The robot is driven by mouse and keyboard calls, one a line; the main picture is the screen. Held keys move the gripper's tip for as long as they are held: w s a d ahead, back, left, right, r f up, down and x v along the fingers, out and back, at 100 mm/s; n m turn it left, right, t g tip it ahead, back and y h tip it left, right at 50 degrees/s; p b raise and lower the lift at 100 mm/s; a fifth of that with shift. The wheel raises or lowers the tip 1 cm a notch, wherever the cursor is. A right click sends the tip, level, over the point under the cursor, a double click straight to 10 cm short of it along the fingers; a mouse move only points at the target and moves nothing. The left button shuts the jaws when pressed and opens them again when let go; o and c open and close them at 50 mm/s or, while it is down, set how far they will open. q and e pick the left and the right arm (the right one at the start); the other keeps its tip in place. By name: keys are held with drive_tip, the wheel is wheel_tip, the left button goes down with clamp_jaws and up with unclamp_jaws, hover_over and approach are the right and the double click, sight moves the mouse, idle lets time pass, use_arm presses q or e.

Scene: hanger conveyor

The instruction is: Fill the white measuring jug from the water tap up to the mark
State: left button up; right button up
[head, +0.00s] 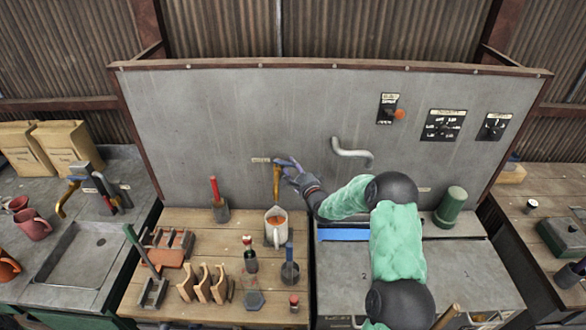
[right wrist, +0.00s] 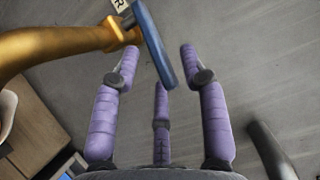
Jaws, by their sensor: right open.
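The white measuring jug (head: 268,235) stands upright on the wooden bench, below the brass tap (head: 276,184). Something orange-brown shows inside it; I cannot make out a mark or a water level. My right gripper (head: 287,169) is at the tap's top, close to the wall. In the right wrist view, my gripper (right wrist: 160,62) is open, its purple fingers spread around the blue tap lever (right wrist: 153,42), which slants between them. The brass tap (right wrist: 60,42) comes in from the left. Whether a finger touches the lever is unclear. My left gripper is out of view.
A grey bent pipe (head: 352,150) sticks out of the wall panel right of the tap. Bottles, a red-handled tool (head: 217,200) and wooden holders (head: 203,283) crowd the bench around the jug. A green cylinder (head: 451,206) stands at right. Another tap (head: 72,190) is at far left.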

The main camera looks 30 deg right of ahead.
drive_tip(key=s+a, duration=0.1)
drive_tip(key=s, duration=1)
drive_tip(key=shift+s, duration=0.25)
idle(2.2)
